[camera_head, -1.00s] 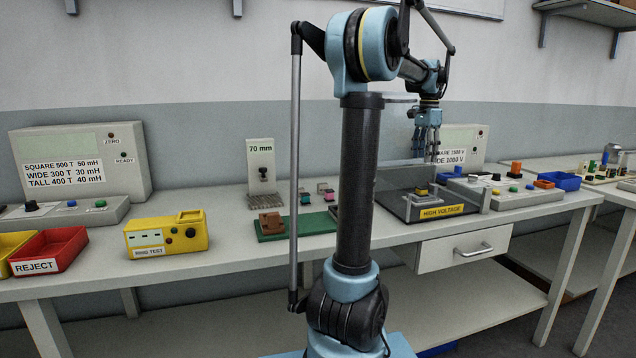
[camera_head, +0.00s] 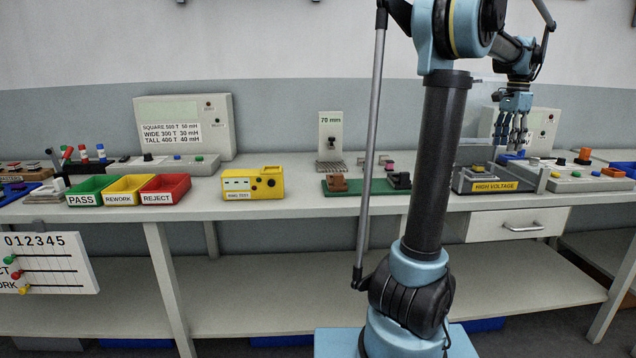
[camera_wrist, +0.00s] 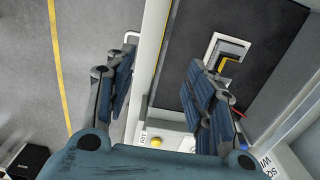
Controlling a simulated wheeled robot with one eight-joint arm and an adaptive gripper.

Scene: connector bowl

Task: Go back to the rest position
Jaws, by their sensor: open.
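My gripper (camera_head: 513,134) is raised in front of the wall, over the right part of the bench and above the high voltage tester (camera_head: 490,186). Its fingers are apart and nothing shows between them. In the wrist view the two blue-grey fingers (camera_wrist: 162,98) stand well apart. Between and beyond them are the bench edge, a dark tray area (camera_wrist: 205,40) and a pale square fixture with a yellow and dark piece in it (camera_wrist: 229,55). My arm stands upright in front of the bench and hides part of it.
Green pass (camera_head: 92,190), yellow rework (camera_head: 129,188) and red reject (camera_head: 165,188) bins stand at the left. A yellow ring tester (camera_head: 252,184) and a green board (camera_head: 350,193) lie along the bench. A drawer (camera_head: 517,226) is under the right side. Free floor shows in the wrist view.

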